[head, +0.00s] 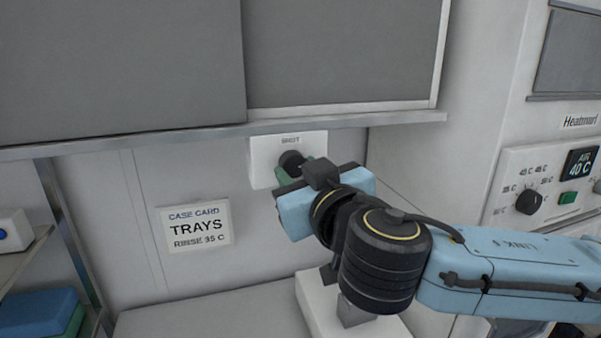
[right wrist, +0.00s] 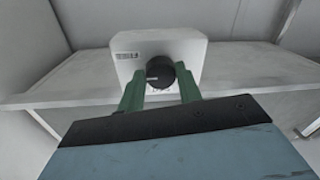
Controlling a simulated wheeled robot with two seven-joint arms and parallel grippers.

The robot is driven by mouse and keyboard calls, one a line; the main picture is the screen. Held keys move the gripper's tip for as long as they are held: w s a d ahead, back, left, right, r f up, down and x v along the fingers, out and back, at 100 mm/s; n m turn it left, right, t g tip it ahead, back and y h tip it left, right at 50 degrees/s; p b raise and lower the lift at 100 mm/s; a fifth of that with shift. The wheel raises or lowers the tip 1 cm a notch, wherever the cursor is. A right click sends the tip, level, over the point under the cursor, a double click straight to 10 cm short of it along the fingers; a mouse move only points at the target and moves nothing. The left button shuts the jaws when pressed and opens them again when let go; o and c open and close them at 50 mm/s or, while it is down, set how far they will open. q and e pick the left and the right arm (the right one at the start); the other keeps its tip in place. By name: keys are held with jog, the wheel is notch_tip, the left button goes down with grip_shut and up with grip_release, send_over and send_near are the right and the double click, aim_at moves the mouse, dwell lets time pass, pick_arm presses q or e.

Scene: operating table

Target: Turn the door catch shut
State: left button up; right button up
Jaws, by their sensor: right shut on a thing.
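The door catch is a round black knob (head: 291,161) on a white plate (head: 262,155) under the grey door panels' lower rail. The knob also shows in the right wrist view (right wrist: 161,73), in front of the white plate (right wrist: 197,55). My right gripper (head: 289,170) has green fingers and reaches the knob from the lower right. In the right wrist view its two fingers (right wrist: 161,88) stand one on each side of the knob, shut on it. The plate's lettering is too small to read surely, and the knob's pointer cannot be made out. My left gripper is not in view.
A card (head: 195,227) reading "TRAYS, RINSE 35 C" is on the wall at left. A control panel (head: 545,185) with a dial and a green switch is at right. Blue and green boxes (head: 40,316) sit on a shelf at lower left. A pale surface (head: 210,318) lies below.

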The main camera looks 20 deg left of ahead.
jog(key=shift+n, duration=0.3)
jog(key=shift+c, duration=0.3)
jog(key=shift+f+b, duration=0.1)
jog(key=shift+b, duration=0.3)
jog(key=shift+n, duration=0.8)
jog(key=shift+r+n, duration=0.2)
jog(key=shift+n, duration=1)
jog(key=n, duration=0.1)
jog(key=n+p, duration=0.1)
jog(key=n, duration=0.1)
jog(key=shift+d+r+n+h, duration=0.1)
jog(key=shift+r+n+h, duration=0.05)
jog(key=shift+n+h, duration=0.15)
jog(key=n+p, duration=0.2)
jog(key=n, duration=0.1)
jog(key=n+p, duration=0.1)
jog(key=n, duration=0.2)
jog(key=shift+r+n+h, duration=0.1)
jog(key=shift+n+h, duration=0.2)
jog(key=shift+n+p, duration=0.55)
jog(key=shift+n, duration=0.65)
